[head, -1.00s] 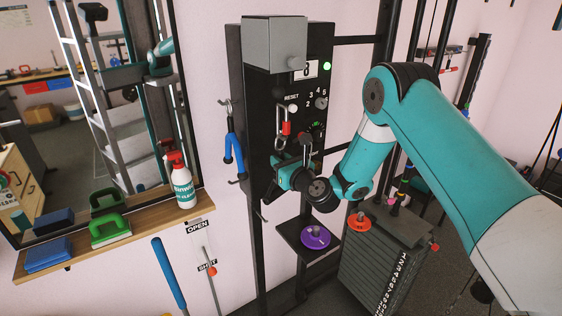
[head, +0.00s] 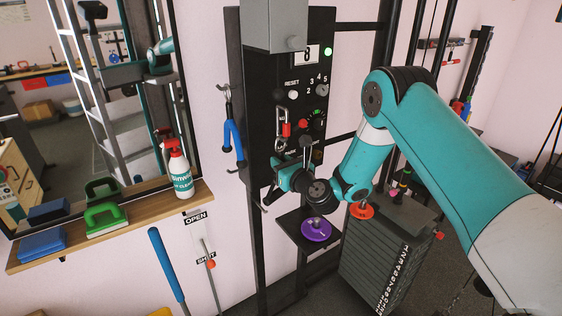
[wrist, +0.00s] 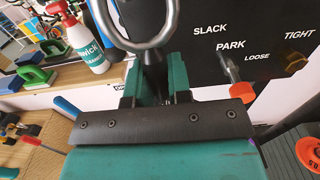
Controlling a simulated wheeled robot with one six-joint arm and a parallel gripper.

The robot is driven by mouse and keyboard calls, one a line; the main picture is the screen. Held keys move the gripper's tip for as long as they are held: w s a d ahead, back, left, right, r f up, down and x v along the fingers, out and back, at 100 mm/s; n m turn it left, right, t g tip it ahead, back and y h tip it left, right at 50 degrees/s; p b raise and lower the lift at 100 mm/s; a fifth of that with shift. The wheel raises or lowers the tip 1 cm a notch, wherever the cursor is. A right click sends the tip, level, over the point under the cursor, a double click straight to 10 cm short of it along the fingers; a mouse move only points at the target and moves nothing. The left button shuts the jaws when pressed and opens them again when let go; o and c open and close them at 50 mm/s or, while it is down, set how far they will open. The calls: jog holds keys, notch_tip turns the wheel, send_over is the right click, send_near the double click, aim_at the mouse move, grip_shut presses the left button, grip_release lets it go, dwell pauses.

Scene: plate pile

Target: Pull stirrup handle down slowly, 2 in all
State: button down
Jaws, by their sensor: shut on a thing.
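My gripper (head: 300,168) is in front of the lower part of the black machine panel (head: 262,100). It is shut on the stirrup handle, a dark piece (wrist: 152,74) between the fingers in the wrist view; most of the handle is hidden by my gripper. A metal ring (wrist: 174,38) rises just above the fingers in the wrist view. In the head view a silver carabiner with a red sleeve (head: 286,130) hangs above my gripper. The panel's display (head: 307,53) reads 8, and a green lamp (head: 328,51) is lit.
A purple disc (head: 316,230) lies on a small shelf below my gripper. An orange disc (head: 361,210) tops the weight stack at right. A spray bottle (head: 180,175) stands on the wooden shelf at left.

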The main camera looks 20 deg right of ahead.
jog(key=shift+f, duration=0.2)
jog(key=shift+f+b, duration=0.85)
jog(key=shift+f, duration=0.3)
jog(key=shift+f+b, duration=0.95)
jog(key=shift+f, duration=0.2)
jog(key=shift+s+f+b, duration=0.1)
jog(key=shift+f+b, duration=0.5)
jog(key=shift+f, duration=0.15)
jog(key=shift+r+p, duration=1.4)
jog(key=shift+r, duration=0.15)
